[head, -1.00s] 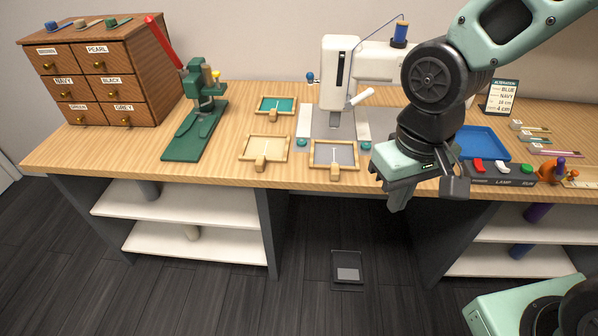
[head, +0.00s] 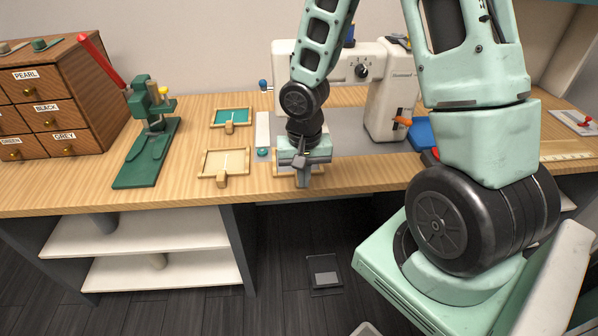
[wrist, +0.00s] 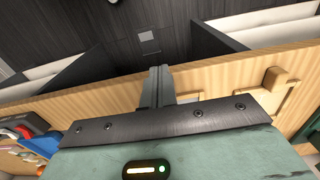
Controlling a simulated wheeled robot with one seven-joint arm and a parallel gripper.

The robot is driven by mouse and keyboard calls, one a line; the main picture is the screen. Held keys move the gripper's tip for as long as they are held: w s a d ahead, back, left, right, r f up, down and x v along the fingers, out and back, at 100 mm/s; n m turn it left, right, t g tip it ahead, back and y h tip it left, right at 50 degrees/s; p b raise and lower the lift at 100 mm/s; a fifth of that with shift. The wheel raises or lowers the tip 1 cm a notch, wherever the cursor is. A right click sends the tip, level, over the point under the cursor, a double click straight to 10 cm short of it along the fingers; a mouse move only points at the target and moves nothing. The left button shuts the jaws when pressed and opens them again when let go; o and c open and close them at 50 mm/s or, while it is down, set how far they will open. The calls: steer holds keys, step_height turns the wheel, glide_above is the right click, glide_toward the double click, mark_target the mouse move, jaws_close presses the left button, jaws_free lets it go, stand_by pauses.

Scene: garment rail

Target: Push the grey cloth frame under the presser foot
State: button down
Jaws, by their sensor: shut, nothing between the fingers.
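The grey cloth frame (head: 284,170) lies near the front edge of the table, left of centre in the head view. Only parts of its wooden rim show; my gripper covers most of it. My gripper (head: 303,182) is shut and empty, pointing down at the frame's front side. Whether it touches the frame cannot be told. The shut fingers also show in the wrist view (wrist: 160,75), over the table's front edge. The white sewing machine (head: 340,62) stands behind; my arm hides its presser foot.
A cream cloth frame (head: 222,162) and a teal cloth frame (head: 231,116) lie to the left of my gripper. A green press (head: 147,150) stands further left, beside a drawer cabinet (head: 50,100). A blue tray (head: 421,132) is partly hidden by my arm at right.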

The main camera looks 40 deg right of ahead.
steer(key=w+d+f, duration=0.2)
steer(key=w+f, duration=0.1)
steer(key=f, duration=0.3)
steer(key=shift+d, duration=0.15)
steer(key=shift+w, duration=0.1)
steer(key=w+d+p, duration=0.1)
steer(key=w, duration=0.1)
steer(key=w+d+p, duration=0.2)
steer(key=w, duration=0.1)
steer(key=w+d+p, duration=0.1)
steer(key=w+d, duration=0.1)
steer(key=w, duration=0.1)
steer(key=shift+d, duration=0.2)
stand_by(0.3)
